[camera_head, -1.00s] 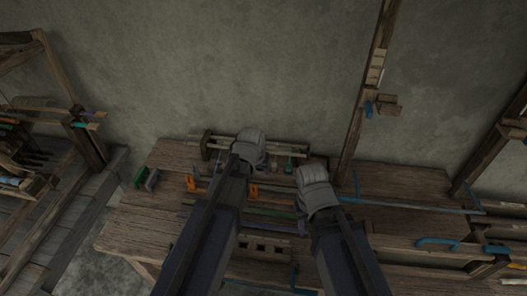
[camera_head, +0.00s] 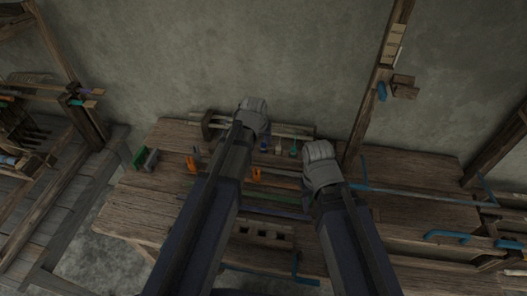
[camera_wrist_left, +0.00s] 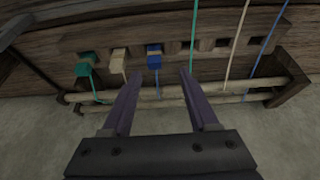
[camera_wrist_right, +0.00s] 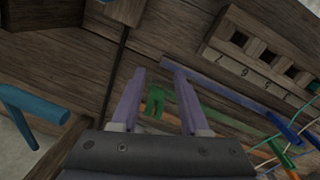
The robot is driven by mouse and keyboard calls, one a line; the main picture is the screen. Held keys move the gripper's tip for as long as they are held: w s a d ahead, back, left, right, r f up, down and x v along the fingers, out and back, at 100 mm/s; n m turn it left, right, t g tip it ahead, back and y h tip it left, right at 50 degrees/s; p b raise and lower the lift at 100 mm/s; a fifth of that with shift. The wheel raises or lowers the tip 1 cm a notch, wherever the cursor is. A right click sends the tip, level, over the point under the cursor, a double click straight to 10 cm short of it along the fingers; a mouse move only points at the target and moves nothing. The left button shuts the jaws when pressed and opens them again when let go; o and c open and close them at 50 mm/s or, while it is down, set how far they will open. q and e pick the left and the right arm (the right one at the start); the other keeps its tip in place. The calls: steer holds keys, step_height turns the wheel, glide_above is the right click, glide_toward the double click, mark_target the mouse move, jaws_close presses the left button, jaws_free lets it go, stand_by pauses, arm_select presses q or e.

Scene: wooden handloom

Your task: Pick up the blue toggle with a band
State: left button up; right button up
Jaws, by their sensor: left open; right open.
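The blue toggle (camera_wrist_left: 154,50) is a small block at the slotted wooden rack in the left wrist view, with a thin blue band hanging from it. A cream toggle (camera_wrist_left: 119,54) and a teal toggle (camera_wrist_left: 85,69) are to its left. My left gripper (camera_wrist_left: 158,75) is open and empty, its fingertips either side of the blue band in the picture; the depth gap is unclear. In the head view the blue toggle (camera_head: 263,147) shows beside my left wrist, which hides the fingers. My right gripper (camera_wrist_right: 160,76) is open above the bench, with nothing visibly held.
Teal, cream and blue cords run over wooden rails (camera_wrist_left: 240,85) right of the left fingers. Orange pieces (camera_head: 191,163) and a green block (camera_head: 138,157) stand on the bench (camera_head: 140,205). Green pieces (camera_wrist_right: 187,100) and a purple bar (camera_wrist_right: 215,90) lie near the right fingers. A wooden post (camera_head: 376,90) rises behind.

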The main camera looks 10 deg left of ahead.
mark_target(263, 144)
arm_select(q)
steer(key=shift+d+b+x, duration=0.2)
steer(key=shift+b+x, duration=1.05)
steer(key=shift+x, duration=0.05)
steer(key=shift+d+b+x, duration=0.2)
steer(key=shift+b+x, duration=1.05)
steer(key=shift+x, duration=0.1)
arm_select(e)
steer(key=shift+f, duration=2.5)
arm_select(q)
steer(key=shift+s, duration=0.25)
arm_select(e)
steer(key=shift+r, duration=0.1)
arm_select(q)
steer(key=shift+c, duration=0.2)
jaws_close()
